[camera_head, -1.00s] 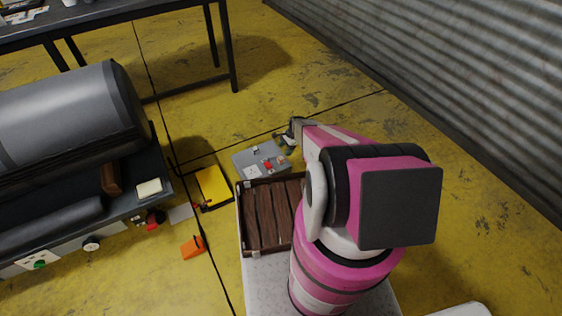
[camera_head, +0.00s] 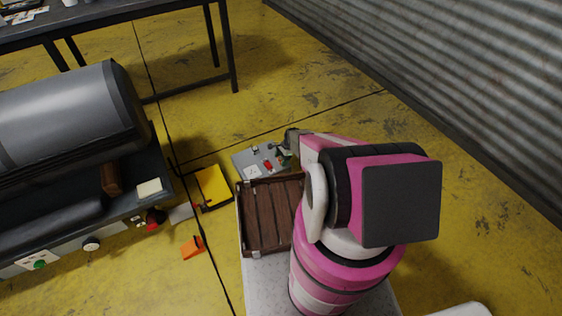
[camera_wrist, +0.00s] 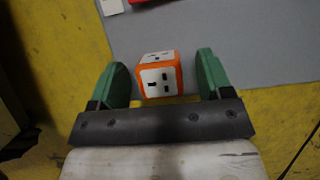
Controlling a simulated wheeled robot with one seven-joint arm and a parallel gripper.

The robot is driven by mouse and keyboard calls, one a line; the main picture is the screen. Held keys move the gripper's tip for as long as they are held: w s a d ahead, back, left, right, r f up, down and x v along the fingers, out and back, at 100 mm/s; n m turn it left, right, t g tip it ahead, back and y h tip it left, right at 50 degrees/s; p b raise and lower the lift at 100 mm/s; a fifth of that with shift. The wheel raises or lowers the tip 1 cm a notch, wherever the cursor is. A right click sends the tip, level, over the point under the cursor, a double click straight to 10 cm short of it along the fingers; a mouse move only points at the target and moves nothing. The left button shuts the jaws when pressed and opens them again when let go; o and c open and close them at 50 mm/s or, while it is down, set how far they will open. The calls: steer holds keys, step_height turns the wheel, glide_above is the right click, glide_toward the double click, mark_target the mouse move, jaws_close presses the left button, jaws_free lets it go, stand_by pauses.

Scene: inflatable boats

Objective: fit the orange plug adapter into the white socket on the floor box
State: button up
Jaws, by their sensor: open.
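The orange plug adapter (camera_wrist: 158,76) is a small cube with white socket faces. In the wrist view it sits between the green fingers of my gripper (camera_wrist: 162,62), with a gap on both sides. My gripper is open. The adapter appears to be at the near edge of the grey floor box (camera_wrist: 240,45). In the head view my gripper (camera_head: 285,155) is over the right part of the floor box (camera_head: 242,160) and hides the adapter. A white square plate (camera_head: 252,172), possibly the white socket, shows at the box's front left.
A red part (camera_head: 268,165) is on the box. A dark wooden crate (camera_head: 268,215) stands close in front of it. A yellow case (camera_head: 213,187) and an orange item (camera_head: 192,247) lie to the left. Clear yellow floor lies behind and to the right.

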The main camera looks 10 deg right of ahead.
mark_target(280, 159)
steer(key=c, duration=1)
steer(key=shift+o, duration=0.2)
steer(key=shift+r, duration=0.1)
steer(key=shift+r, duration=0.55)
steer(key=r, duration=0.3)
steer(key=shift+s+a+r, duration=0.3)
steer(key=shift+s+a, duration=0.1)
steer(key=s+a+r, duration=0.5)
steer(key=a+r, duration=0.1)
steer(key=a, duration=0.3)
steer(key=shift+s, duration=0.35)
